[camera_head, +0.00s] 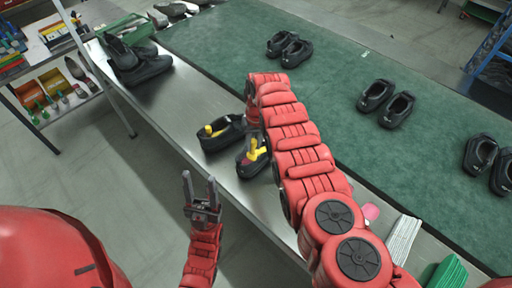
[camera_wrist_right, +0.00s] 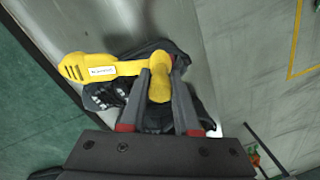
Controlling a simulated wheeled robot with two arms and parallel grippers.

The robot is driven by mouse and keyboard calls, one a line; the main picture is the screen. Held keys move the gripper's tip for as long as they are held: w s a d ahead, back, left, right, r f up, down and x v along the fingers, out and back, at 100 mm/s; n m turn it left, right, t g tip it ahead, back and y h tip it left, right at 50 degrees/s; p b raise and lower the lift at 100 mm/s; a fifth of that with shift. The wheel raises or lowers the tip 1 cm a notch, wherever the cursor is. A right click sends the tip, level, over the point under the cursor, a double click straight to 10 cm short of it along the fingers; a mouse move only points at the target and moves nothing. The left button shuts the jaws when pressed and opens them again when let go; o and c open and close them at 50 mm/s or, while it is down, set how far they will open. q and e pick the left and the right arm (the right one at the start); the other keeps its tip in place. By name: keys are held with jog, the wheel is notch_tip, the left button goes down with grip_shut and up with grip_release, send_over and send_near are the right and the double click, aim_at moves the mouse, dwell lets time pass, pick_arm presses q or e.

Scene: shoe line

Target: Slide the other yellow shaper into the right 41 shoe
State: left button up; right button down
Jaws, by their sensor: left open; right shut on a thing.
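A yellow shaper (camera_wrist_right: 110,68) with a white label is between the fingers of my right gripper (camera_wrist_right: 160,73), which is shut on it. It lies over a black shoe (camera_wrist_right: 186,102); how deep it sits in the shoe is hard to tell. In the head view, this shaper (camera_head: 257,153) shows at the nearer black shoe (camera_head: 247,167), while my right arm hides the gripper. The other black shoe (camera_head: 230,137), beside it to the left, has a yellow shaper (camera_head: 214,131) in its opening. My left gripper (camera_head: 200,184) is open and empty, in front of the metal ledge.
The shoes stand on a grey metal ledge (camera_head: 185,105) along a green belt (camera_head: 340,75). Pairs of black shoes (camera_head: 385,100) stand on the belt. Black boots (camera_head: 135,65) and a green box (camera_head: 128,30) are at the ledge's far end. A tool shelf (camera_head: 50,75) stands left.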

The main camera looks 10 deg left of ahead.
jog(key=shift+w+a+r, duration=0.1)
jog(key=shift+r, duration=0.15)
jog(key=shift+a, duration=0.1)
jog(key=shift+a+r, duration=0.1)
jog(key=shift+a+r, duration=0.1)
jog(key=shift+a+r+n, duration=0.2)
jog(key=shift+r+n, duration=0.1)
jog(key=shift+r, duration=0.15)
jog(key=shift+s+r, duration=0.15)
jog(key=shift+s, duration=0.05)
jog(key=shift+a+b, duration=0.1)
jog(key=shift+b, duration=0.2)
jog(key=shift+r, duration=0.1)
